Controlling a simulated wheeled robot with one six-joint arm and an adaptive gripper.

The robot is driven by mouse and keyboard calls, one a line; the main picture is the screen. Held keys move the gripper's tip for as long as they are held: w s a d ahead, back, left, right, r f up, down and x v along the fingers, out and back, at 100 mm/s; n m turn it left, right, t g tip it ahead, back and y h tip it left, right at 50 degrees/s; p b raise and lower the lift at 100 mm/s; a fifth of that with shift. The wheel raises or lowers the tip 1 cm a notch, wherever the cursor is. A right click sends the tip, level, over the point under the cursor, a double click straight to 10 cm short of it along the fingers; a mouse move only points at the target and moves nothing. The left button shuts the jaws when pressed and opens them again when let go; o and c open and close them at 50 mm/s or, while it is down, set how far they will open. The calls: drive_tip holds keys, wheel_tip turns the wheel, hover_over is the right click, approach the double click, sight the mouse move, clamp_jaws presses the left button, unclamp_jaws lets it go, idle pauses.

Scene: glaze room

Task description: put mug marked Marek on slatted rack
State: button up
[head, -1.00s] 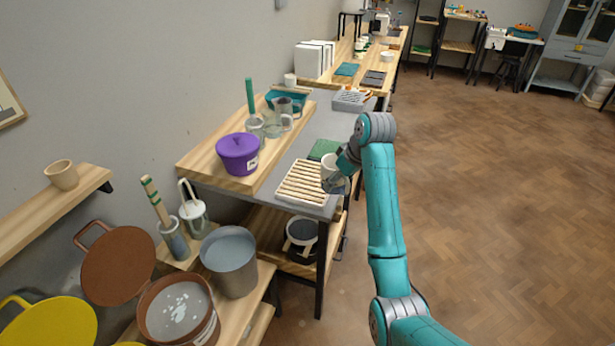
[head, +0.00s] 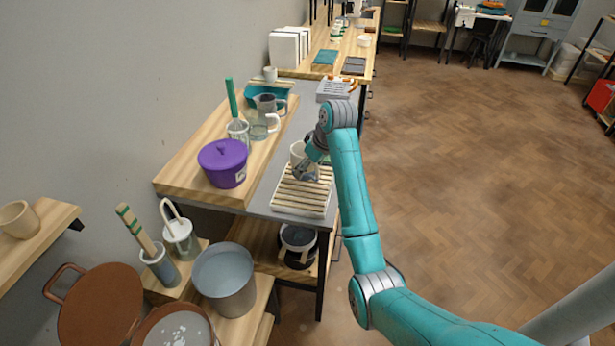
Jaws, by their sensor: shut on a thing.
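A white mug (head: 297,152) is held by my gripper (head: 306,168), which is shut on it. No name can be read on the mug. The slatted rack (head: 300,197), pale with light slats, lies on the grey tabletop towards its near end. The mug and gripper are at the far part of the rack, over or just behind it. I cannot tell whether the mug touches the slats. My gripper hides part of the mug and the rack's far end.
A purple lidded pot (head: 222,163) stands on the raised wooden shelf left of the rack. Glass jugs (head: 266,122) and a teal tray (head: 262,95) are farther back. A grey-white perforated basket (head: 333,91) sits beyond my gripper.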

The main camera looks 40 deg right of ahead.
sight(312, 172)
drive_tip(key=shift+f, duration=2.1)
drive_tip(key=shift+f, duration=0.1)
drive_tip(key=o, duration=1.5)
